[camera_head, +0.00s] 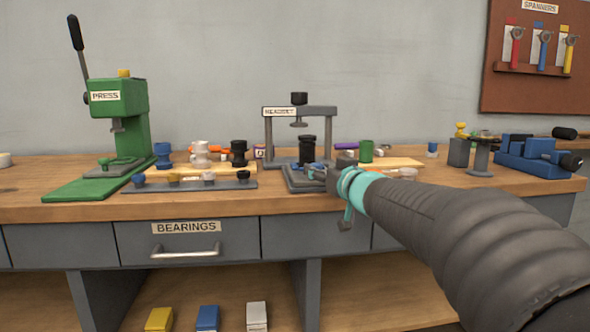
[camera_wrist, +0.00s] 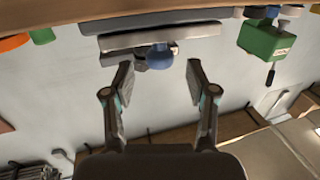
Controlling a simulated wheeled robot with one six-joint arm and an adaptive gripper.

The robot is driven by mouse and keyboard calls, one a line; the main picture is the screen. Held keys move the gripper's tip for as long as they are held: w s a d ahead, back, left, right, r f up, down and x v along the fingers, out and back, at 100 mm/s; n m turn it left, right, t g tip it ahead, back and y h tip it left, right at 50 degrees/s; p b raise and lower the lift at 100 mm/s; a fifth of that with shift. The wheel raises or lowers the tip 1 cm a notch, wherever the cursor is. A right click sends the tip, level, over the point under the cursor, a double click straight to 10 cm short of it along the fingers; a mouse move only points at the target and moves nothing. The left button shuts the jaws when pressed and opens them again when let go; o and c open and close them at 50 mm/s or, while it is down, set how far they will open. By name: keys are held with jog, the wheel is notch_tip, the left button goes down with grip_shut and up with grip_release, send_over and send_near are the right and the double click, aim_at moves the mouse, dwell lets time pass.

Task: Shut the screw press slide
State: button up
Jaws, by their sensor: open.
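The screw press (camera_head: 331,112) is a grey frame labelled HEADSET, with a dark screw knob on top. At its base, a dark grey slide (camera_head: 300,184) sticks out toward the bench's front edge. A black cylindrical part (camera_head: 307,148) stands there between the posts. My gripper (camera_head: 322,175) is at the right front of the slide; its fingertips are small and partly hidden in the head view. In the wrist view, which looks upside down, my gripper (camera_wrist: 160,85) is open and empty. Grey slabs and a blue knob (camera_wrist: 160,57) lie beyond its fingertips; I cannot tell if they touch.
A green press (camera_head: 120,120) stands at the left. A rack (camera_head: 190,185) with several knobs lies between it and the slide. A green cylinder (camera_head: 366,150) stands right of the screw press, and a blue vise (camera_head: 540,155) is farther right. My arm covers the bench's front right.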

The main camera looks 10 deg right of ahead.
aim_at(318, 167)
jog(key=shift+x, duration=1.95)
grip_shut()
